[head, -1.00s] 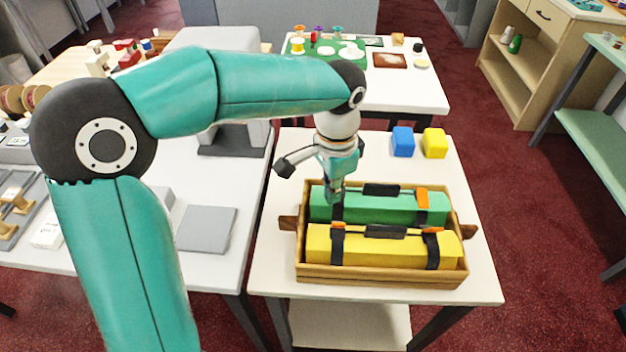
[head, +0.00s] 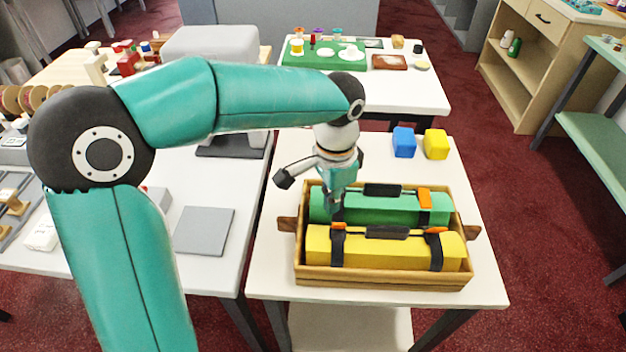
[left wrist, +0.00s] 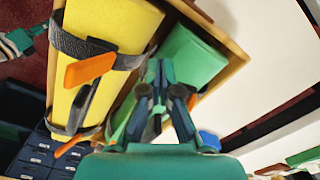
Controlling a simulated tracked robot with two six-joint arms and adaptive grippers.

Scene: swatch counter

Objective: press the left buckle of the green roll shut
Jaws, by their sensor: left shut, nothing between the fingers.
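The green roll (head: 385,208) lies in the back half of a wooden tray (head: 385,282). Its right buckle, an orange lever (head: 425,198), stands up from its black strap. My left gripper (head: 336,210) is shut and empty, pointing down over the left end of the green roll, where it hides the left buckle and strap. In the left wrist view the closed fingertips (left wrist: 160,66) are at or just above the green roll (left wrist: 190,60); I cannot tell whether they touch.
A yellow roll (head: 385,252) with orange levers lies in front of the green one, close to my gripper. Blue (head: 403,142) and yellow (head: 436,144) blocks stand behind the tray. The table right of the tray is clear. A grey plate (head: 205,231) lies on the left table.

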